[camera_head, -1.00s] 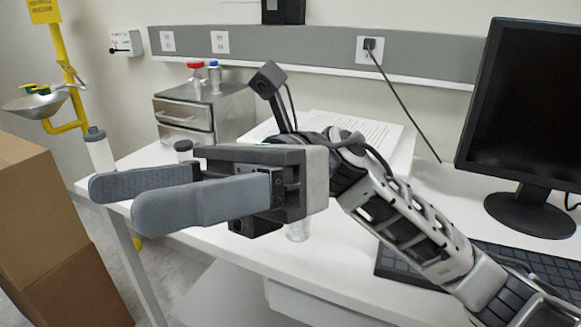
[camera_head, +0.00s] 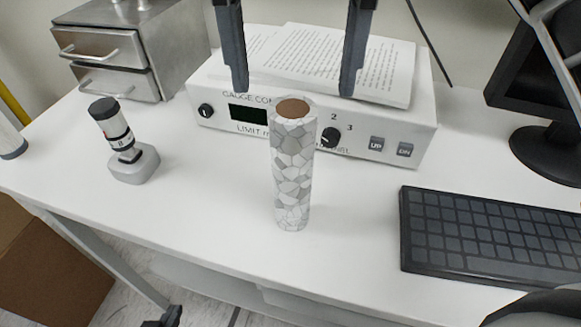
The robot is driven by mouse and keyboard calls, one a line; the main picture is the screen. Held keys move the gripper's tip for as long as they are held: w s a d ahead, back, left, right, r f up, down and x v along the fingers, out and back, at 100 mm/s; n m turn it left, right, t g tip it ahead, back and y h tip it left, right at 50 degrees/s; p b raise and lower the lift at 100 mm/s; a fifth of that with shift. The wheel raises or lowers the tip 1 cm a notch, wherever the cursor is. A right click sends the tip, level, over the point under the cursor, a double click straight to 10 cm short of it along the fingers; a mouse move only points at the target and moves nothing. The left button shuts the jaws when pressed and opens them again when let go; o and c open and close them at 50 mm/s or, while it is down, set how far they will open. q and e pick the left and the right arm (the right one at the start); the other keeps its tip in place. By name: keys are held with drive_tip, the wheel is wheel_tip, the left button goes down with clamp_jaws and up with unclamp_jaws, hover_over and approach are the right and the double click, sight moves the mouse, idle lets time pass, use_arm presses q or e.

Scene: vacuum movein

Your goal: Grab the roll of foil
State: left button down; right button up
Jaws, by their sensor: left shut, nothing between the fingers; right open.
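The roll of foil (camera_head: 292,170) stands upright on the white table, a tall cylinder with a grey stone-like pattern and a brown core at its top end. My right gripper (camera_head: 293,88) comes down from the top edge, open and empty. Its two fingers are spread wide, one on each side of the roll's top in the picture, and do not touch it. How far the fingers are above or behind the roll is hard to tell.
Behind the roll is a white gauge controller box (camera_head: 215,100) with papers (camera_head: 385,60) on top. A small device on a grey base (camera_head: 133,165) stands left, a metal drawer unit (camera_head: 120,50) behind it. A keyboard (camera_head: 490,235) and monitor (camera_head: 540,75) are right.

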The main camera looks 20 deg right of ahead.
sight(293, 114)
wheel_tip(293, 114, down, 6)
drive_tip(key=shift+r, duration=0.2)
drive_tip(key=f, duration=0.2)
drive_tip(key=w+f+p, duration=0.1)
drive_tip(key=f, duration=0.1)
drive_tip(key=shift+d+f, duration=0.2)
drive_tip(key=shift+f, duration=0.3)
drive_tip(key=c, duration=1.2)
drive_tip(key=shift+c, duration=0.8)
use_arm(q)
drive_tip(key=shift+w+r, duration=0.3)
drive_tip(key=shift+r, duration=0.25)
use_arm(e)
drive_tip(key=shift+r, duration=0.15)
